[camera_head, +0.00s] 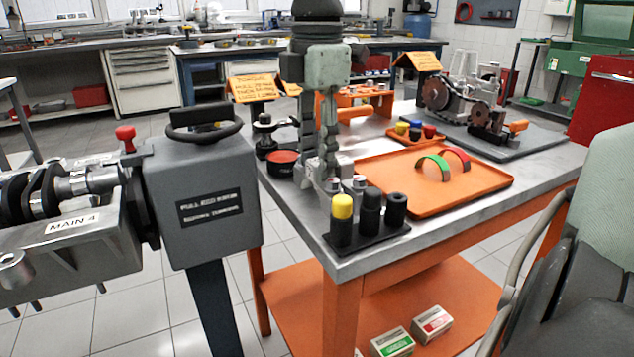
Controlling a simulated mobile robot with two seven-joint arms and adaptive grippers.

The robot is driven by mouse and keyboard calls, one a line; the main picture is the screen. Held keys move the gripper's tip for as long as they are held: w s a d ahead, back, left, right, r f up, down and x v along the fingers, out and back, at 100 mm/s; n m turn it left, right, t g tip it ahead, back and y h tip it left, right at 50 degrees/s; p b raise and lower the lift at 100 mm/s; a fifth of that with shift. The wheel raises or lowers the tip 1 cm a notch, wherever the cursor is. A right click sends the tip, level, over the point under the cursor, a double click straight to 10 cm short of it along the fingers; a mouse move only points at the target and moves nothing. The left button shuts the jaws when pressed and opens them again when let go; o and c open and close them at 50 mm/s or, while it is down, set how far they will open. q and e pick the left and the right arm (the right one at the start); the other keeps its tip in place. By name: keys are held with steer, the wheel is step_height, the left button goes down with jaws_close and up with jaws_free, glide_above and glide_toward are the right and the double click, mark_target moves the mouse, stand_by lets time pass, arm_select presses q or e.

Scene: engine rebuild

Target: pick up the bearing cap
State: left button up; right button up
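I cannot pick out the bearing cap with certainty. A rounded grey metal part (15,270) at the left edge, cut off by the frame, may be it; it is beside the "MAIN 4" label (72,223) below the crankshaft (75,187). Small grey metal parts (346,186) stand on the table behind the black holder. My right arm fills the lower right, pale green and dark grey. My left gripper is not in view.
A steel-topped table (463,217) bears an orange tray (450,203) with a green and a red arc. A black holder (367,238) has a yellow-topped and two black cylinders. The grey stand (205,190) is at left. Tiled floor separates them.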

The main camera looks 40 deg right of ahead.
mark_target(317, 161)
steer(key=shift+c, duration=0.2)
jaws_close()
steer(key=shift+r, duration=0.15)
steer(key=shift+r, duration=0.35)
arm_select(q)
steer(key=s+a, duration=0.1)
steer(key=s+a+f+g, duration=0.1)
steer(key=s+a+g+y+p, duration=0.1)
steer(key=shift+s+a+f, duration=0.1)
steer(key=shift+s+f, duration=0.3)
arm_select(e)
step_height(317, 161, up, 9)
